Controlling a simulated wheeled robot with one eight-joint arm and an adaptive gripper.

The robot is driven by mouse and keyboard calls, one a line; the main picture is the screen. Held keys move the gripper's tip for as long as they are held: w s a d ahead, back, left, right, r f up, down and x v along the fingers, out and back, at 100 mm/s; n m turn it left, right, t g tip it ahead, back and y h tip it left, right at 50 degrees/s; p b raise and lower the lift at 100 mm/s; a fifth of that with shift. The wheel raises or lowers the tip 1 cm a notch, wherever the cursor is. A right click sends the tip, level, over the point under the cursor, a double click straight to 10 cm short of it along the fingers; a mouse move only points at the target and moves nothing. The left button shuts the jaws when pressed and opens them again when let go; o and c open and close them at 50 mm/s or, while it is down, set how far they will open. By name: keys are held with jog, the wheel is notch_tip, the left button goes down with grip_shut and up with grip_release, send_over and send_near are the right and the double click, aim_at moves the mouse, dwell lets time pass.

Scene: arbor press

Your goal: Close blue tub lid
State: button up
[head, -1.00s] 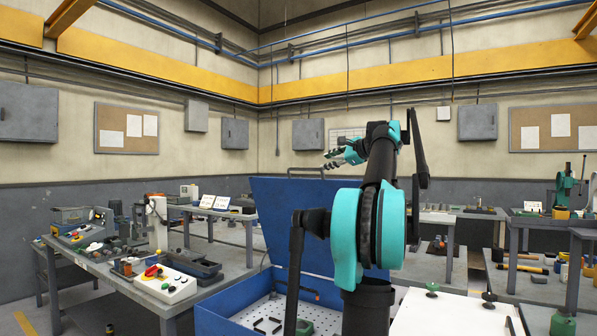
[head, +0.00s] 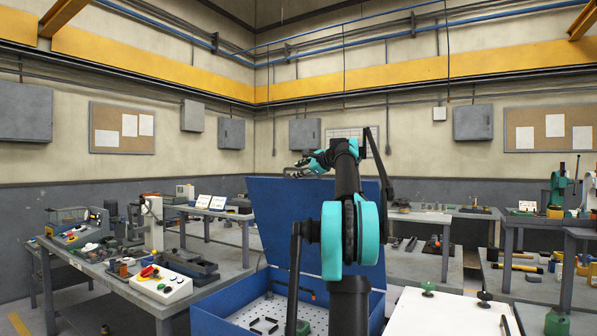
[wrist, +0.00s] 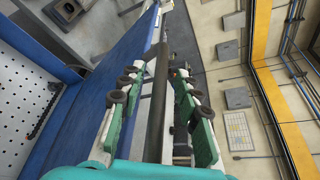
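The blue tub (head: 209,323) stands low in front of me, with its blue lid (head: 283,212) raised nearly upright at the back. The lid also shows in the wrist view (wrist: 101,77), left of the fingers, with the tub's perforated floor (wrist: 30,85) beyond. A dark bar handle (head: 291,174) runs along the lid's top edge. My gripper (head: 314,165) is at the top of the lid. In the wrist view my gripper (wrist: 160,80) has its fingers apart, with the dark bar (wrist: 155,92) between them. I cannot tell whether either finger touches it.
A small green object (head: 303,327) and dark brackets (head: 264,325) lie in the tub. A workbench with a white control box (head: 162,285) stands at left. Other benches line the back.

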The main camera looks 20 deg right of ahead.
grip_shut()
dwell(0.4)
jog(key=shift+a, duration=0.15)
